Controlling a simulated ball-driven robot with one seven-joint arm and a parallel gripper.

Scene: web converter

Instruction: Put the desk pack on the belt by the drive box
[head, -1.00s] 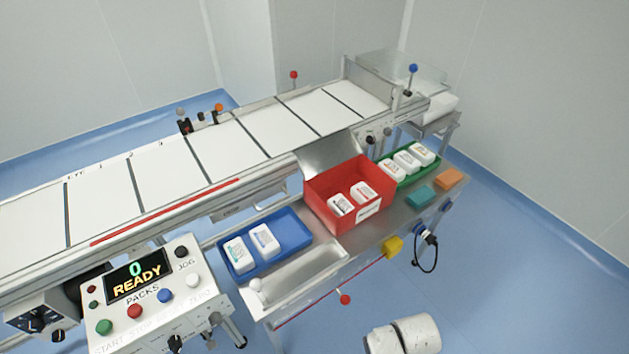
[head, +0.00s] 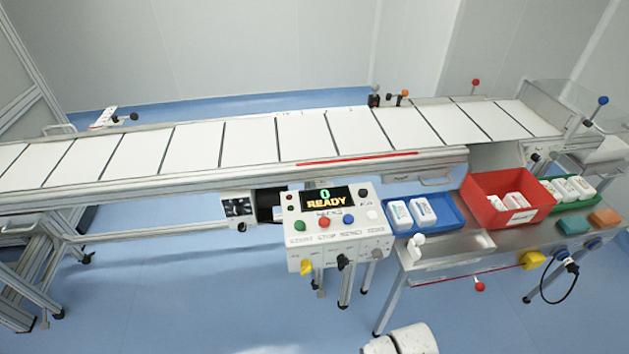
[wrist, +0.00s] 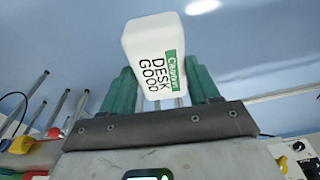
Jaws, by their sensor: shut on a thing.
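My gripper (wrist: 162,80) shows in the wrist view. Its green fingers are shut on a white desk pack (wrist: 152,38) with a green stripe and the words "DESK GOOD". The pack stands out beyond the fingertips. The gripper and held pack are not visible in the head view. The belt (head: 190,148) runs from left to upper right in the head view, with white sections divided by dark lines; it looks empty. Below its front rail is a box with a dark dial face (head: 237,208), possibly the drive box; a dark unit sits beside it.
A control panel (head: 335,222) reading "0 READY" stands before the belt. On the right bench are a blue tray (head: 440,221), a red bin (head: 487,207) and a green tray (head: 572,206), each holding white packs. Floor at lower left is open.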

